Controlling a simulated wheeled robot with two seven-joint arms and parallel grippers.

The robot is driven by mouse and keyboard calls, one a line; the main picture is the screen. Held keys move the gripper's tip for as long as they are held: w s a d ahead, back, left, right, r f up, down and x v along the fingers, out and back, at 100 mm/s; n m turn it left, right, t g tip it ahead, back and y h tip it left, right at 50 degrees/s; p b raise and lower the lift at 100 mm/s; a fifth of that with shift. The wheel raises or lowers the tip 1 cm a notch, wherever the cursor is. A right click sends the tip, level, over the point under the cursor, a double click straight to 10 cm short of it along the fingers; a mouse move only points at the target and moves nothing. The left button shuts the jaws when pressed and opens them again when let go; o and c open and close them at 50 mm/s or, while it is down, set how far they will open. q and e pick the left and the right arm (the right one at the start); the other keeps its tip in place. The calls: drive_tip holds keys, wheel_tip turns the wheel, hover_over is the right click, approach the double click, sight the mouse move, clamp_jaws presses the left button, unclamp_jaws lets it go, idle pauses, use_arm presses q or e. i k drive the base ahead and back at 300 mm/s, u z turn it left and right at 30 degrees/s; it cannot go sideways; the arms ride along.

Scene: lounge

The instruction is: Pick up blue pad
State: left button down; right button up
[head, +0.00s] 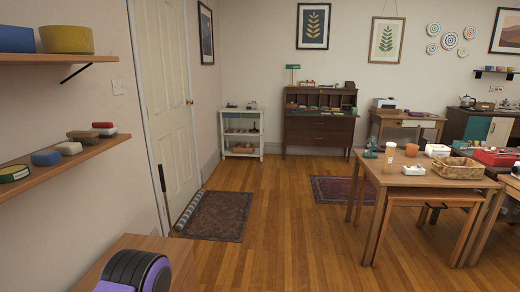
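A small blue pad-like block (46,158) lies on the lower wall shelf at the left, between a green and yellow round item and a whitish block. A larger dark blue object (17,39) sits on the upper shelf, cut by the left picture edge. I cannot tell for certain which of the two is the blue pad.
The lower shelf (60,168) also holds several small blocks (84,136). A wooden cabinet top (125,243) lies below, with a dark ribbed purple-trimmed shape on it or before it. Open wood floor (270,225) extends ahead. A cluttered table (405,178) stands right.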

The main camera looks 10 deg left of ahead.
sight(41, 158)
drive_tip(key=u, duration=0.95)
drive_tip(key=k, duration=0.35)
drive_tip(key=u, duration=0.75)
drive_tip(key=i, duration=0.5)
drive_tip(key=z, duration=0.05)
